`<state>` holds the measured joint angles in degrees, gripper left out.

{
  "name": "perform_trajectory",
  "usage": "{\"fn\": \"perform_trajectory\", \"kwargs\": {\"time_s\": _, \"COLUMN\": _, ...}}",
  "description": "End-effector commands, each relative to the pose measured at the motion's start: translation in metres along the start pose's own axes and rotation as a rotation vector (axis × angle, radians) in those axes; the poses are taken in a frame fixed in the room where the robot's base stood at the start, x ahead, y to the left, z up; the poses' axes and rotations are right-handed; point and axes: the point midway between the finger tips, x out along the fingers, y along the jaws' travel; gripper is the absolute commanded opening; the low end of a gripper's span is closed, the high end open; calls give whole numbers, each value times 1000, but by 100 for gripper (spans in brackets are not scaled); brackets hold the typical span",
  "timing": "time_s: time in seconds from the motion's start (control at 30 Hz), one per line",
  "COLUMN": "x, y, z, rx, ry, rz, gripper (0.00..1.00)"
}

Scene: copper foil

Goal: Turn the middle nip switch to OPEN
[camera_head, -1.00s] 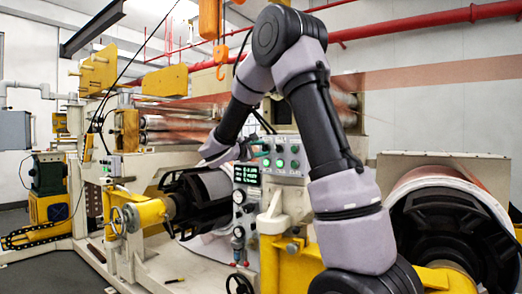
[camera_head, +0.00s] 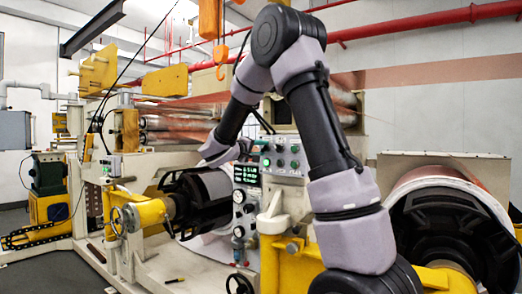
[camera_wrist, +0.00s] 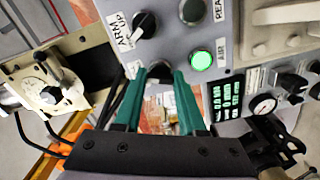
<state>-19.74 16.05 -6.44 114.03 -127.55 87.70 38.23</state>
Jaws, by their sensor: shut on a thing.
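In the wrist view my gripper (camera_wrist: 160,80) has two green fingers closed around a dark switch knob (camera_wrist: 160,70) at the panel's lower edge. The knob's label and pointer are hidden, so I cannot read its position or name. A black selector (camera_wrist: 145,24) beside an "ARM UP" label is just above it, untouched. A green lit button (camera_wrist: 201,56) is to the right, apart from the fingers.
A digital readout (camera_wrist: 226,97) and several black knobs lie to the right. In the head view a large roll (camera_head: 435,180) stands at right, and a yellow shaft support with a handwheel (camera_head: 122,219) at left.

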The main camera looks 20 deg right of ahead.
Motion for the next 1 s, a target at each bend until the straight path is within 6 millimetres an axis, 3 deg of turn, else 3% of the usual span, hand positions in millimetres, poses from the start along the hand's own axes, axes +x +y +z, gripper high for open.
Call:
{"fn": "perform_trajectory", "kwargs": {"time_s": 0.3, "x": 0, "y": -2, "z": 1, "rx": 128, "ry": -2, "rz": -2, "gripper": 0}}
{"fn": "perform_trajectory", "kwargs": {"time_s": 0.87, "x": -1, "y": -2, "z": 1, "rx": 156, "ry": -2, "rz": -2, "gripper": 0}}
{"fn": "perform_trajectory", "kwargs": {"time_s": 0.9, "x": -1, "y": -2, "z": 1, "rx": 156, "ry": -2, "rz": -3, "gripper": 51}}
{"fn": "perform_trajectory", "kwargs": {"time_s": 0.97, "x": -1, "y": -2, "z": 1, "rx": 156, "ry": -2, "rz": -2, "gripper": 70}}
{"fn": "perform_trajectory", "kwargs": {"time_s": 1.0, "x": -1, "y": -2, "z": 1, "rx": 156, "ry": -1, "rz": -2, "gripper": 70}}
